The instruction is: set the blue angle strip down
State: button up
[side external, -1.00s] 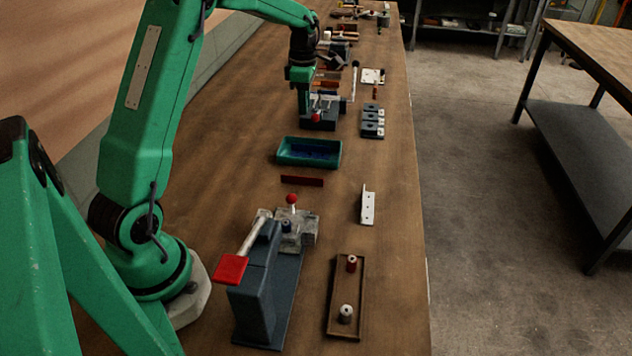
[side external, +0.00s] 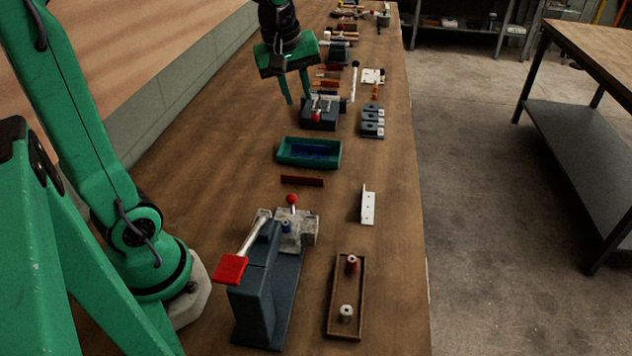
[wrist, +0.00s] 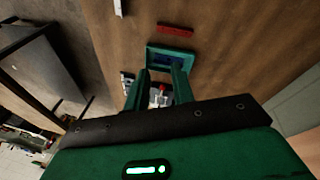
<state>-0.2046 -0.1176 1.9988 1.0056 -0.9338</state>
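My gripper (side external: 298,98) is open, with its two fingers apart and nothing between them. It is above and just left of a dark clamp block with a red knob (side external: 319,113). The wrist view shows the open fingers (wrist: 161,70) with that block's red knob beyond them. I cannot clearly pick out a blue angle strip. A green tray (side external: 281,156) holds something dark blue (side external: 312,150), too small to tell whether it is the strip. The blue also shows in the tray in the wrist view (wrist: 168,61).
A dark red strip (side external: 302,181) and a white angle piece (side external: 367,205) lie on the bench. A red-handled press (side external: 262,285) and a brown tray with two spools (side external: 332,315) stand nearer. Dark blocks (side external: 372,121) stand right of the clamp. The bench's right edge is close by.

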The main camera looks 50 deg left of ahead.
jog(key=s+d+m+t, duration=0.1)
jog(key=s+d+m, duration=0.2)
jog(key=s+m, duration=0.3)
jog(key=s+d+f+m+t, duration=0.1)
jog(key=s+d+m, duration=0.3)
jog(key=s+m, duration=0.3)
jog(key=shift+s+d+t+h, duration=0.3)
jog(key=shift+s, duration=0.25)
